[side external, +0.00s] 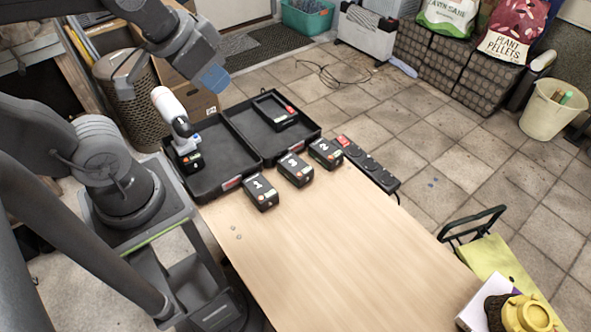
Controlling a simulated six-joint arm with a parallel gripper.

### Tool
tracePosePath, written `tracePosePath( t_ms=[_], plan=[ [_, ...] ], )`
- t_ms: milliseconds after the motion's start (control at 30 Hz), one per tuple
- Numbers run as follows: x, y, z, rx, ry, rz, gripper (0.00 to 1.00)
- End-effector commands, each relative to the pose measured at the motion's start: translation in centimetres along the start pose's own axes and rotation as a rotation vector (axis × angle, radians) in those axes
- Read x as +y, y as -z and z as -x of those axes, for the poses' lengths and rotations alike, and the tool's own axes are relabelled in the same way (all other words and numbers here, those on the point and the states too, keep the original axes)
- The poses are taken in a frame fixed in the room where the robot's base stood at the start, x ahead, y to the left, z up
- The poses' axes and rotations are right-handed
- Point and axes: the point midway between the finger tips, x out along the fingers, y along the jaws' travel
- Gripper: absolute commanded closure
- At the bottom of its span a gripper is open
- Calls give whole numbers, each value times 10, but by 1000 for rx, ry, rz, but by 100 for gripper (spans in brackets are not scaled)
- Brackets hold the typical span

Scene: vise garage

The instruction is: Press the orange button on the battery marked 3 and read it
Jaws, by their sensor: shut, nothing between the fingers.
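The battery marked 3 (295,170) is a black block standing on the wooden table near its far edge. It is the middle one of a row, between the battery marked 1 (260,192) and the battery marked 2 (325,153). Small coloured spots show on its near side and top, but the orange button and any reading are too small to make out.
An open black case (245,142) lies beyond the batteries, with a white drill (176,115) in its left half and a black charger (275,111) in its right. A power strip (368,164) runs along the table's far right edge. The table (330,255) is mostly clear in front.

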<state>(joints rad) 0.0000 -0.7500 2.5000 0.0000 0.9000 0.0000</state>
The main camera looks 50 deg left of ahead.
Motion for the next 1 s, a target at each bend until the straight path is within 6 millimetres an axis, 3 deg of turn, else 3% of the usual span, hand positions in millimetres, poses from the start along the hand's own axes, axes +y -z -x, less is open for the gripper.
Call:
tracePosePath(
  t_ms=[833, 1000],
  plan=[
    [0, 0, -1, 0, 1, 2, 100],
    [-6, 12, -15, 12, 28, 35, 100]
  ],
)
